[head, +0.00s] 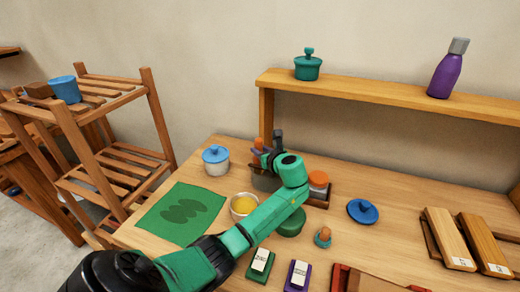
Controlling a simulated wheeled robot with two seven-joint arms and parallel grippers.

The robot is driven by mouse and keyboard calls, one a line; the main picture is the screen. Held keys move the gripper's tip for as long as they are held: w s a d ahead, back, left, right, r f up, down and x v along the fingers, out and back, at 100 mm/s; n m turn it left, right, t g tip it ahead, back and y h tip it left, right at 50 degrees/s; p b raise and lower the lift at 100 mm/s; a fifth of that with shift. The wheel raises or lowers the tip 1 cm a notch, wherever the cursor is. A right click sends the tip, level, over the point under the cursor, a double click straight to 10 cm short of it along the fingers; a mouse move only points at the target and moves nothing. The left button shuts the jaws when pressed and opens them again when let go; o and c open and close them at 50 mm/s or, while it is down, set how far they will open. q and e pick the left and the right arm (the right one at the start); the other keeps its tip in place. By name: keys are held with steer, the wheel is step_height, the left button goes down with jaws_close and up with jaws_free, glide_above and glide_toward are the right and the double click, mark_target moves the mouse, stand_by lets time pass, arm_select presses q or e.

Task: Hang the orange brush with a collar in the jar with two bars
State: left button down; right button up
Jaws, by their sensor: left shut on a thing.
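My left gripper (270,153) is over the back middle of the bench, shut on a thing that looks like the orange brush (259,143). Only the brush's small orange end shows beside the dark fingers; its collar and lower part cannot be made out. A dark grey jar (264,182) stands just below the gripper, partly hidden by my green arm. Its two bars are not clear, and I cannot tell whether the brush touches it. My right gripper is not in view.
A blue-lidded white pot (216,160) and a yellow-filled bowl (243,206) stand left of my arm. An orange-topped jar (318,184) stands to the right, near a blue lid (362,211). A wooden shelf (390,94) runs behind. A green mat (180,213) lies left.

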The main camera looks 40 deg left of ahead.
mark_target(260, 141)
arm_select(q)
steer(key=shift+f, duration=0.45)
steer(key=shift+c, duration=1.1)
jaws_free()
step_height(260, 141, up, 7)
steer(key=p, duration=0.9)
steer(key=shift+r, duration=0.1)
